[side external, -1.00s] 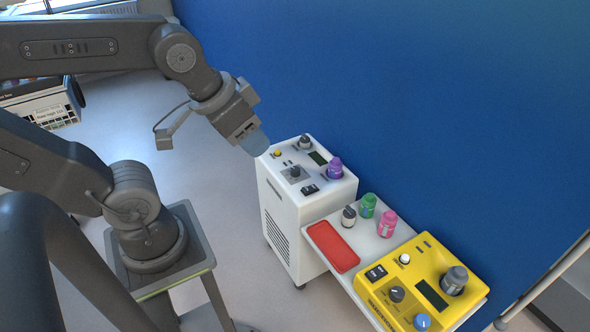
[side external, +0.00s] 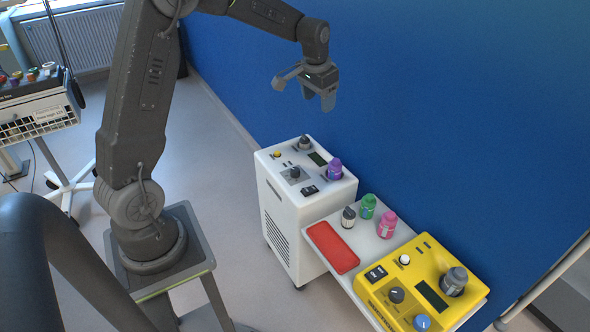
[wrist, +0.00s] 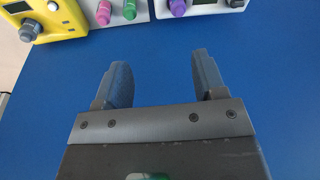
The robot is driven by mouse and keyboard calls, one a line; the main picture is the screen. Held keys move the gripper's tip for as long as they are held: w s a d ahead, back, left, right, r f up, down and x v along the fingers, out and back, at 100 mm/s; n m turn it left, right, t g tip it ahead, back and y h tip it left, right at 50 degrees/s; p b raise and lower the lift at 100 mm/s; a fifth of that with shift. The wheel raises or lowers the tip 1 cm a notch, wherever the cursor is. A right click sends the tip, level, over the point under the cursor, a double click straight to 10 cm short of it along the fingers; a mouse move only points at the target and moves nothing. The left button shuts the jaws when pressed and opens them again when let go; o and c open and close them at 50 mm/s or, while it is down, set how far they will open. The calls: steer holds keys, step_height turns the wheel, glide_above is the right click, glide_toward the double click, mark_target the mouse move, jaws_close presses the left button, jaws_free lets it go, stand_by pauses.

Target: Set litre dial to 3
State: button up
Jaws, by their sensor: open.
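The white machine (side external: 305,219) has a dark dial on a grey plate (side external: 294,172) and another dark knob (side external: 305,142) at its back. The yellow unit (side external: 385,311) has a black dial (side external: 396,295), a blue knob (side external: 422,322) and a white knob (side external: 404,259). I cannot read which one is the litre dial, nor any setting. My gripper (side external: 328,98) is open and empty, high above and behind the white machine, near the blue wall. In the wrist view my gripper (wrist: 160,66) has nothing between its fingers, and the machines show only at the top edge.
A tray shelf (side external: 352,229) holds a red pad (side external: 333,247) and green, pink and dark-capped bottles. The blue wall (side external: 450,120) is close behind; air above the machines is clear.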

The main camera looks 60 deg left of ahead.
steer(key=w+a+f+g, duration=0.1)
steer(key=w+a+f, duration=0.3)
steer(key=a+f, duration=0.65)
steer(key=g, duration=0.1)
glide_toward(295, 170)
steer(key=shift+n+h, duration=0.3)
steer(key=shift+n, duration=0.1)
steer(key=f, duration=0.6)
steer(key=a+f, duration=0.1)
steer(key=f, duration=0.2)
steer(key=shift+w+f, duration=0.1)
steer(key=shift+f, duration=0.05)
steer(key=c, duration=0.9)
